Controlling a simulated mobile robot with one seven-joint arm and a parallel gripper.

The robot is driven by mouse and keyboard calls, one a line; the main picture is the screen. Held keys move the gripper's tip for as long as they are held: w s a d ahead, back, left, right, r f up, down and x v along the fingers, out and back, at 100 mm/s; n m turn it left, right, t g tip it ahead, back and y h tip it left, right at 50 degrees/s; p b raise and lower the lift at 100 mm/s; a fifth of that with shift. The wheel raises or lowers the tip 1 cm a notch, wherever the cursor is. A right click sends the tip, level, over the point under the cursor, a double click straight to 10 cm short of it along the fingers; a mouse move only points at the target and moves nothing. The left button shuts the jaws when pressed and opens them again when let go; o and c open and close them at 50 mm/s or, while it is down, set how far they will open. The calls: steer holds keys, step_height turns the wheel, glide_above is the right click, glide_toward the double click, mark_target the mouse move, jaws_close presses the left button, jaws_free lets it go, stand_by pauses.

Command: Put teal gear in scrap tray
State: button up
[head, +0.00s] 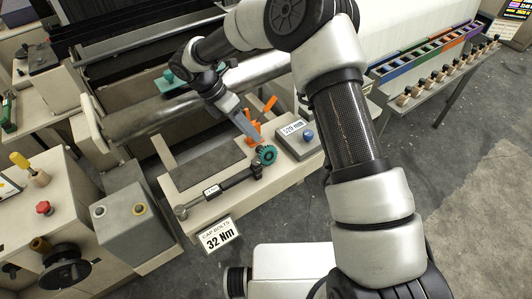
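The teal gear (267,155) is a small toothed wheel at the right part of the cream bench, beside the end of a dark torque wrench (222,188). My gripper (257,141) reaches down from the upper left, and its grey tip is close to the gear. I cannot tell whether it touches the gear or whether its fingers are open or shut. A shallow grey area with a raised edge (165,152) lies on the bench left of the gear. I cannot tell whether it is the scrap tray; no scrap tray label is readable.
Orange parts (268,104) stand right behind my gripper. A grey box with a blue knob (308,136) is right of the gear. A "32 Nm" sign (219,236) hangs at the bench front. A loom roller (190,98) runs behind. Coloured bins (425,50) stand at upper right.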

mark_target(263, 148)
steer(key=shift+a+p+x, duration=0.2)
steer(key=shift+p+x, duration=0.1)
steer(key=shift+x, duration=3)
steer(key=shift+f, duration=0.15)
jaws_close()
